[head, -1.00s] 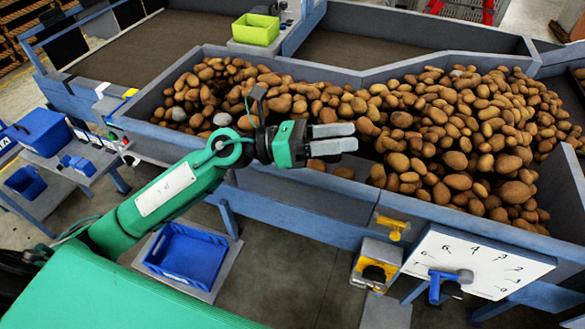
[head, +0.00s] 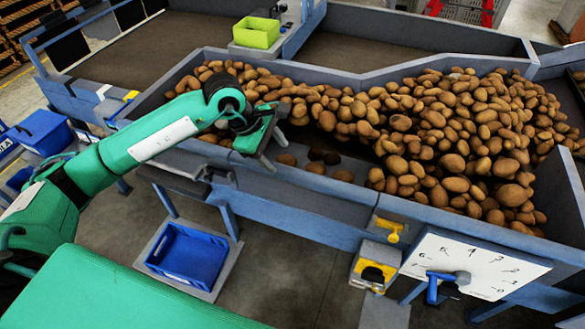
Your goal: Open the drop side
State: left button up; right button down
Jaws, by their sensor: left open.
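The long grey-blue potato trough (head: 430,213) runs across the view, with potatoes heaped along its back and right. Its near side has a plain grey panel (head: 318,190) left of a yellow handle (head: 390,231). I cannot tell for sure whether this panel is the drop side, or how it is latched. My left gripper (head: 268,158) is open and empty, its grey fingers tilted downward above the trough's near edge, left of that panel. My arm and gripper hide part of the near edge and some potatoes. My right gripper is not in view.
A white dial plate (head: 480,262) with a blue lever (head: 433,287) and a yellow-and-grey box (head: 375,270) stand at the front right. A blue crate (head: 188,255) sits low below the trough. A lime bin (head: 256,32) stands at the back. Some floor shows in front.

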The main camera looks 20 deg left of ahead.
aim_at(292, 172)
pick_arm(q)
jog(key=p+x, duration=0.3)
jog(key=x, duration=0.5)
jog(key=shift+d+f, duration=0.25)
jog(key=shift+f, duration=0.1)
jog(key=shift+w+d+f, duration=0.1)
jog(key=shift+d+f, duration=0.05)
jog(key=shift+f, duration=0.25)
jog(key=shift+c, duration=0.5)
